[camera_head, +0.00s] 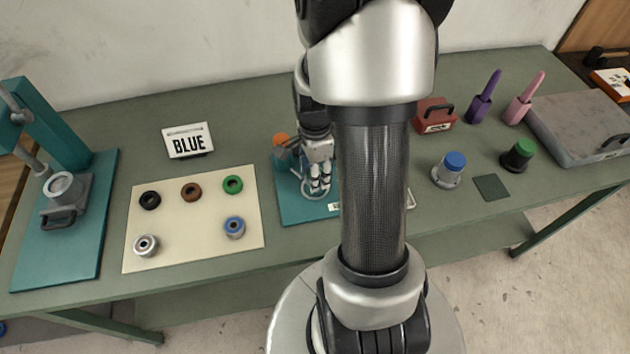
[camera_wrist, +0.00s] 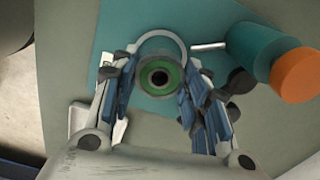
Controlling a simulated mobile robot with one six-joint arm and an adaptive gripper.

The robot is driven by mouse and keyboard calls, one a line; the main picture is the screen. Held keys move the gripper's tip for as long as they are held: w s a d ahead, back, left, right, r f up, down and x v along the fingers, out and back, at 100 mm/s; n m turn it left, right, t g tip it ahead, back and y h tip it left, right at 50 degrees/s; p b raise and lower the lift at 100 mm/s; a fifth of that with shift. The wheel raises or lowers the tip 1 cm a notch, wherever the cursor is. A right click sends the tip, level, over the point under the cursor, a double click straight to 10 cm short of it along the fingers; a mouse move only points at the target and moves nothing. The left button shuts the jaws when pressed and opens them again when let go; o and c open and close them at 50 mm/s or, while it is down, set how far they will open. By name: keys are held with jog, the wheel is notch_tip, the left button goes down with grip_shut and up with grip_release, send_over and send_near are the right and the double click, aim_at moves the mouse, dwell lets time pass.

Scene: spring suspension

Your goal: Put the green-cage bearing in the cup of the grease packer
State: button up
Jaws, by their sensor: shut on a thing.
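The green-cage bearing (camera_wrist: 160,77), a ring with a green face and dark centre, is between my gripper's fingers in the wrist view. My gripper (camera_head: 318,187) is shut on it; in the head view the fingers largely hide it. The grease packer's pale round cup (camera_wrist: 160,36) shows just beyond the bearing, its rim partly covered by it. The packer has a teal cylinder with an orange end (camera_wrist: 262,52) beside the cup; the orange top also shows in the head view (camera_head: 281,140). I cannot tell the bearing's height over the cup.
A cream mat (camera_head: 190,261) on the left holds several rings and bearings, including a green ring (camera_head: 233,184). A teal press (camera_head: 75,150) stands far left, a BLUE sign (camera_head: 188,141) behind the mat. A blue-topped pot (camera_head: 449,170) stands right; my arm hides the table's middle.

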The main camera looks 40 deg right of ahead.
jog(key=shift+f+b, duration=0.5)
jog(key=shift+f, duration=1.2)
jog(key=shift+f, duration=0.2)
jog(key=o, duration=1.2)
jog(key=shift+c, duration=0.2)
jog(key=shift+r, duration=0.1)
